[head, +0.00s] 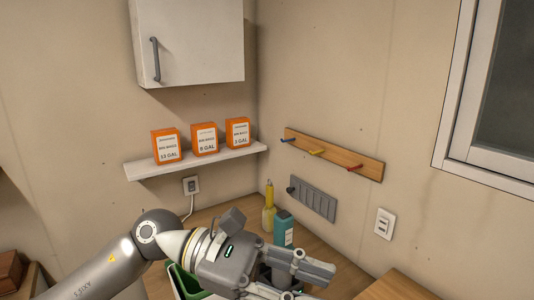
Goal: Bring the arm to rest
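My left arm comes in from the lower left of the head view. Its gripper (318,283) hangs over the counter near the bottom middle, with its two fingers pointing right and apart. I see nothing held between them, though the lower finger is partly cut off by the bottom edge. A teal bottle (283,229) and a yellow-topped bottle (268,215) stand on the counter just behind the gripper. My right gripper is out of the picture.
A green-and-white container (184,283) is partly hidden under my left arm. Orange bin-bag boxes (204,140) stand on a white shelf (142,170) below a wall cabinet (190,42). A wooden peg rail (335,156) and a grey rack (313,199) hang on the right wall. Wooden counter (345,277) shows at right.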

